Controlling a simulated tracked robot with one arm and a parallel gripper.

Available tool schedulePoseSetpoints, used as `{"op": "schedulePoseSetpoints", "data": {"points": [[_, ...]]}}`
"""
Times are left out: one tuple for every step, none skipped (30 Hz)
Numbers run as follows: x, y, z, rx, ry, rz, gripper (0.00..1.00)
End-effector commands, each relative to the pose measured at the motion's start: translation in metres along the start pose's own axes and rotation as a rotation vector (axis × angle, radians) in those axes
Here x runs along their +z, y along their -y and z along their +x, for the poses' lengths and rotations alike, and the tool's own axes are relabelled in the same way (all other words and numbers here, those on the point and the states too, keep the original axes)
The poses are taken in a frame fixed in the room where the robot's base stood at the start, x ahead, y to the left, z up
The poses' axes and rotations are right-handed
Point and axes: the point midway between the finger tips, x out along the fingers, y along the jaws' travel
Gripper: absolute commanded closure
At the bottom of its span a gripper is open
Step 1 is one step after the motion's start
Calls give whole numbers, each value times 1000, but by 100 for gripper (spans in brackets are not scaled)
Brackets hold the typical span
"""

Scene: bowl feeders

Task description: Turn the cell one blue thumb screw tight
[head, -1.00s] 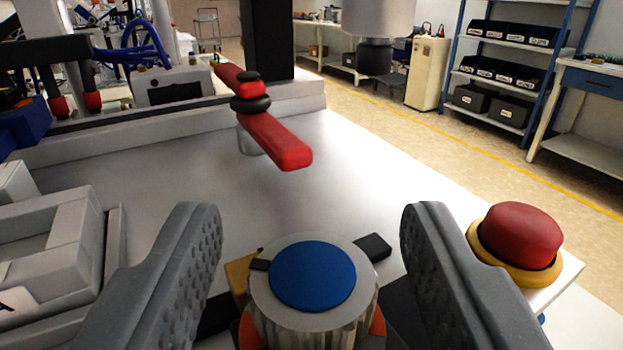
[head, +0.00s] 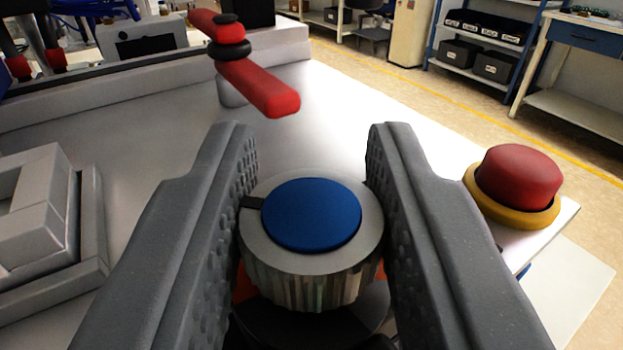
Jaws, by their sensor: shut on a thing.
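The blue thumb screw (head: 312,214) is a ribbed metal knob with a blue cap, upright at the lower middle of the head view. A small dark mark sits at the left of its top rim. A bit of orange and a dark round base show below it. My gripper (head: 309,190) is shut on the knob, with one grey dimpled finger at its left side and one at its right.
A red lever (head: 258,82) on a black pivot stands behind the knob. A red push button (head: 518,178) with a yellow collar is at the right, near the edge of the white bench top (head: 330,125). A light grey fixture (head: 40,215) is at the left.

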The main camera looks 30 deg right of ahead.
Motion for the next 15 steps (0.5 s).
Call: {"op": "schedulePoseSetpoints", "data": {"points": [[-4, 3, 0, 16, 3, -1, 94], [-5, 3, 0, 28, 2, -1, 94], [-6, 2, 0, 45, 0, 1, 94], [-6, 2, 0, 57, -1, 1, 94], [-6, 2, 0, 68, -2, 1, 94], [-6, 2, 0, 82, -2, 1, 94], [-6, 3, 0, 92, -2, 2, 94], [-6, 2, 0, 103, -1, 2, 94], [-5, 3, 0, 116, 0, 1, 94], [-5, 3, 0, 126, 0, 2, 94], [-6, 3, 0, 136, -1, 2, 94], [-7, 3, 0, 150, -4, 3, 94], [-8, 3, 0, 161, -5, 3, 94], [-8, 3, 0, 171, -6, 3, 94], [-8, 3, 0, 184, -6, 4, 94]]}}
